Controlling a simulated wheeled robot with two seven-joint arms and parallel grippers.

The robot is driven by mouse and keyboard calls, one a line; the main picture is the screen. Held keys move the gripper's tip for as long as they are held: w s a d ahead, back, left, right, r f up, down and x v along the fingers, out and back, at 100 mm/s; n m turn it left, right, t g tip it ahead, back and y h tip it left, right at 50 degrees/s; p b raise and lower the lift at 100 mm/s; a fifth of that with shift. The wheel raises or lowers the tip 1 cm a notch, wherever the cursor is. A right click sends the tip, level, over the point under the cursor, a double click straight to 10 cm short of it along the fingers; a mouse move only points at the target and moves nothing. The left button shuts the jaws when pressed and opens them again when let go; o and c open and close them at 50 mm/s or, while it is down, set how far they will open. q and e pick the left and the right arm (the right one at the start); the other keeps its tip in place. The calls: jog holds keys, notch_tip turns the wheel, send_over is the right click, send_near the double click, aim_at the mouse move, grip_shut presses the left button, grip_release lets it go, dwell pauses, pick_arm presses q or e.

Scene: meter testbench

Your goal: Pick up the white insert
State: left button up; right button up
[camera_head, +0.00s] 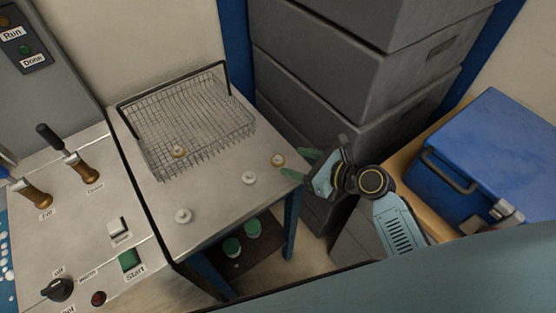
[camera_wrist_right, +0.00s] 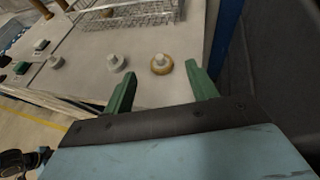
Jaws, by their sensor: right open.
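Two white inserts with a small knob on top stand on the metal bench: one nearer the front (camera_head: 183,216), one further right (camera_head: 249,177). Both also show in the right wrist view, at left (camera_wrist_right: 55,63) and centre left (camera_wrist_right: 117,64). A similar piece with a white top and tan-brass base (camera_head: 277,160) stands near the bench's right edge; it also shows in the wrist view (camera_wrist_right: 161,65). My right gripper (camera_head: 300,165) is open and empty at that edge, its green fingers pointing towards the brass-based piece, which appears between the fingertips (camera_wrist_right: 160,74). My left gripper is out of view.
A wire basket (camera_head: 205,112) at the back of the bench has another brass-based piece (camera_head: 179,151) in it. A control panel (camera_head: 75,215) with levers and buttons adjoins on the left. Grey crates (camera_head: 330,85) and a blue box (camera_head: 490,150) stand right.

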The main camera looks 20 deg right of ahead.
aim_at(280, 159)
jog(key=shift+f+b+x, duration=0.15)
jog(key=shift+b+x, duration=0.1)
jog(key=shift+x, duration=1.15)
jog(key=shift+f+b+x, duration=0.15)
jog(key=shift+b+x, duration=0.05)
jog(key=shift+x, duration=1.15)
jog(key=shift+s+d, duration=0.1)
jog(key=c, duration=1.1)
